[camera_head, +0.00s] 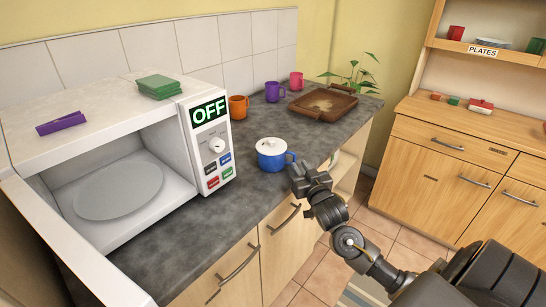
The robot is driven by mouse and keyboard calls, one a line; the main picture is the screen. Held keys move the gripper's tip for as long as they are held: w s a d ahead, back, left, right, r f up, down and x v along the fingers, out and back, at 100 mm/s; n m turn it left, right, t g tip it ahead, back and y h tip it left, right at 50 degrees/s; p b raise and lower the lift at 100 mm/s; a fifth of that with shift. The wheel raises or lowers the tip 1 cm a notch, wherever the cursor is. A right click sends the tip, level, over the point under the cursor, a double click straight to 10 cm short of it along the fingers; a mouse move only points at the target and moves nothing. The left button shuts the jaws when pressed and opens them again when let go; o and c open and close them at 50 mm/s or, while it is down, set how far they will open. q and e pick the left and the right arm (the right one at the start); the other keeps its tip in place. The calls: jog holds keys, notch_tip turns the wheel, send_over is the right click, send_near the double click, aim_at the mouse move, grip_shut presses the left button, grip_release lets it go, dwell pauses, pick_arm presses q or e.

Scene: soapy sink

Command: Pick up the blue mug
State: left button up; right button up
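The blue mug (271,161) stands upright on the dark grey counter near its front edge. It has a white top that looks like a lid with a small knob, and a blue handle on its right side. My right gripper (304,174) is just right of the mug and nearer to me, close to the handle. I cannot tell whether it touches the handle, or how far apart its fingers are. My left gripper is not in view.
A microwave (210,148) with its door open stands left of the mug. Behind are an orange mug (238,108), a purple mug (273,92), a pink mug (296,81) and a brown tray (345,92). The counter (190,232) in front of the microwave is clear.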

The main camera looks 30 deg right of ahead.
aim_at(295, 159)
jog(key=x, duration=0.4)
jog(key=shift+w+p, duration=0.1)
jog(key=shift+p, duration=0.25)
grip_shut()
dwell(0.9)
jog(key=shift+r, duration=0.1)
